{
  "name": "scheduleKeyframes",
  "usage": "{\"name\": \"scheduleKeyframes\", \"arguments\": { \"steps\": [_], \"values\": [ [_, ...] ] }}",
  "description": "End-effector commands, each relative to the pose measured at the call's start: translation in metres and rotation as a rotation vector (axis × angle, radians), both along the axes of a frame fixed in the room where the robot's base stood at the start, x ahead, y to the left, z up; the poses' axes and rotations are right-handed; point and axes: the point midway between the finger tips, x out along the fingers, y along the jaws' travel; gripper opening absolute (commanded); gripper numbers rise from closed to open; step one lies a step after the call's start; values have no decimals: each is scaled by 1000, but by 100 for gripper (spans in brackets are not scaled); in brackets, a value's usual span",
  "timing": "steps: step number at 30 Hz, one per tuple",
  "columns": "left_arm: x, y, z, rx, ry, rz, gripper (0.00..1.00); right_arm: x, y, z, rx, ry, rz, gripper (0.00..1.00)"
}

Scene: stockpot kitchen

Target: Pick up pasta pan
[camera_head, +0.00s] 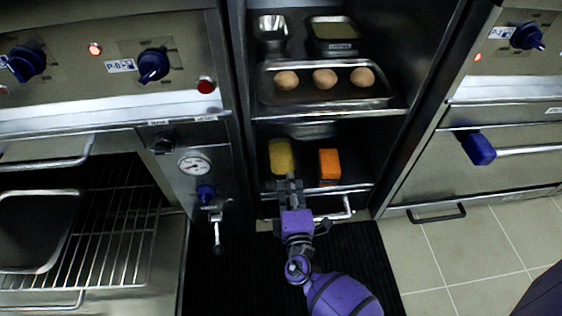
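My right gripper (289,180) reaches up from the bottom into the lower shelf compartment of the cabinet. Its tip overlaps the near end of a yellow oblong thing (281,155). I cannot tell whether they touch, or whether the fingers are open or shut. The yellow thing may be the pasta pan, but its vessel is not clear. An orange block (330,166) stands to its right, apart from the gripper. My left gripper is not in view.
A metal tray (325,97) with three round brown items sits on the upper shelf, with a metal cup (270,34) and a shallow pan (333,36) behind. An open oven with a wire rack (112,235) is at left. A dark mat (225,275) covers the floor below.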

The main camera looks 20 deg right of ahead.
Motion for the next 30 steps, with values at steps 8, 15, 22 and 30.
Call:
{"name": "scheduleKeyframes", "arguments": {
  "steps": [8,15,22,30],
  "values": [
    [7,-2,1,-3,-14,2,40,6,-2,0,0,1,0,25],
    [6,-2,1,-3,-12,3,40,6,-2,0,1,1,0,0],
    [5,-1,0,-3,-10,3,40,6,-2,0,1,1,0,0],
    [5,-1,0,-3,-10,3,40,7,-2,2,0,-4,-1,0]
  ]
}}
